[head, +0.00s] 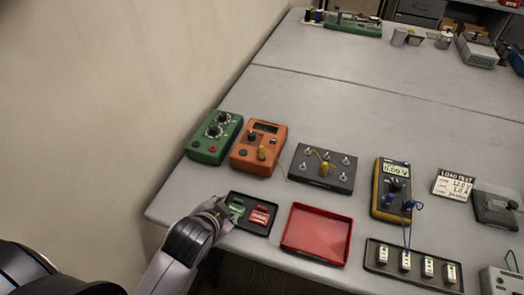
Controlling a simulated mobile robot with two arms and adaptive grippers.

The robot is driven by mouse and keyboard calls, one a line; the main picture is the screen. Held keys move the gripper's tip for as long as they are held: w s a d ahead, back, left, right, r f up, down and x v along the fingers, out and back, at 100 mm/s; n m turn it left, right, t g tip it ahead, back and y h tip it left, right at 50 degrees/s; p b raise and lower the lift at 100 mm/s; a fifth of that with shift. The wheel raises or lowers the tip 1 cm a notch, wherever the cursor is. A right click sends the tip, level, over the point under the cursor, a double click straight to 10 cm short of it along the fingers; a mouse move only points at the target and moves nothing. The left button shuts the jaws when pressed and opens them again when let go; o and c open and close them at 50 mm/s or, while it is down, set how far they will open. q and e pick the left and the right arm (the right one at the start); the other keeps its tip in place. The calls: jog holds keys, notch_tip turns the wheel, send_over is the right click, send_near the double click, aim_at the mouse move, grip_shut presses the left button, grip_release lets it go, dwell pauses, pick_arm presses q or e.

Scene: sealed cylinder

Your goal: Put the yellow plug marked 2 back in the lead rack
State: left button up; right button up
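Two yellow plugs show: one on the orange device (262,153) and one on the dark terminal board (324,169), with a thin yellow lead running near them. The mark 2 is too small to read on either plug. I cannot tell for sure which thing is the lead rack. My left gripper (222,208) is at the left end of the black tray (262,231), close to the green piece (236,209) in it. It is too small and partly hidden to tell whether it is open, or touches the piece. My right gripper is out of view.
A red piece (260,215) lies in the black tray. An empty red tray (316,234), a green box (214,137), a yellow meter (391,190) with blue plugs, and a dark tray of white blocks (382,271) stand nearby. The table behind them is mostly clear.

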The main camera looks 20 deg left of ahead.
pick_arm(q)
jog(key=w+d+r+m+t+h, duration=0.3)
jog(key=w+d+r+m+t, duration=0.25)
jog(key=w+r+m, duration=0.35)
jog(key=w+d+r+m+t+h, duration=0.2)
jog(key=w+d+r+m+t, duration=0.45)
jog(key=r, duration=0.55)
jog(key=s+d+r+m+g+h, duration=0.15)
jog(key=d+m+g+h, duration=0.65)
jog(key=m, duration=0.9)
jog(key=s+d+r+m+g+h, duration=0.15)
jog(key=d+m+g+h, duration=0.65)
jog(key=m, duration=0.8)
jog(key=m+g+y, duration=0.4)
jog(key=m+y, duration=1.4)
jog(key=y, duration=0.2)
send_over(261, 147)
notch_tip(261, 147, down, 12)
jog(key=shift+w+f, duration=0.1)
jog(key=shift+f, duration=0.1)
